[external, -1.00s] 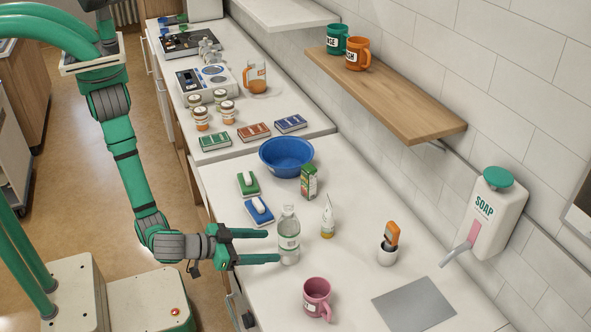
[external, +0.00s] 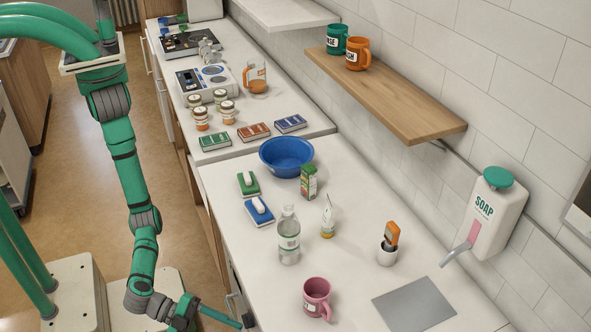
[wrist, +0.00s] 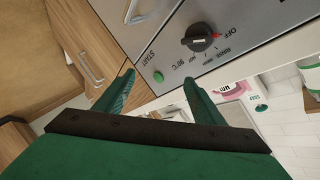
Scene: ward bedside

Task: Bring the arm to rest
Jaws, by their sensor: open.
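My arm (external: 145,240) hangs down beside the counter's left end, with its lower part bent low near the bottom of the external view. My gripper (external: 222,322) is low by the counter's front edge, partly cut off by the frame's bottom. One green finger points right and down. In the wrist view my gripper (wrist: 159,77) has its two green fingers spread apart with nothing between them. Beyond them is a grey panel (wrist: 222,48) with a black knob (wrist: 199,38) and a green START button (wrist: 158,76).
On the counter (external: 260,300) stand a clear bottle (external: 288,240), a pink mug (external: 317,298), a blue bowl (external: 286,157) and a small pot with an orange item (external: 388,250). Cabinet handles stick out along the counter front. Floor (external: 175,230) shows left of the counter.

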